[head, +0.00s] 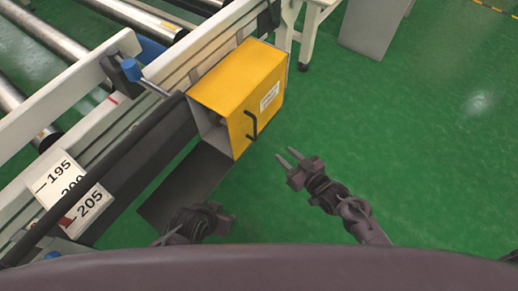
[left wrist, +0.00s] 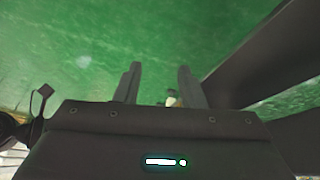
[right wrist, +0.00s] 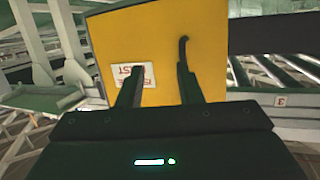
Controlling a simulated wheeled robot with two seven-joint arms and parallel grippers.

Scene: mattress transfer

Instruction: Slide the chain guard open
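The chain guard is a yellow box (head: 238,88) with a white label and a black handle (head: 252,125) on its front face. It sits on the side of the conveyor frame. My right gripper (head: 286,158) is open and empty, in front of the guard and apart from the handle. In the right wrist view the yellow face (right wrist: 155,35) fills the middle, and the handle (right wrist: 183,50) shows just above the right finger. My left gripper (head: 218,212) is low, near my body. The left wrist view shows its fingers (left wrist: 158,85) apart with nothing clearly between them.
Conveyor rollers (head: 50,35) and a light frame run along the left. A scale plate (head: 75,185) marked 195 to 205 lies on the frame. A dark panel (head: 185,190) lies below the guard. Green floor (head: 400,150) is clear to the right; a grey cabinet (head: 372,25) stands behind.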

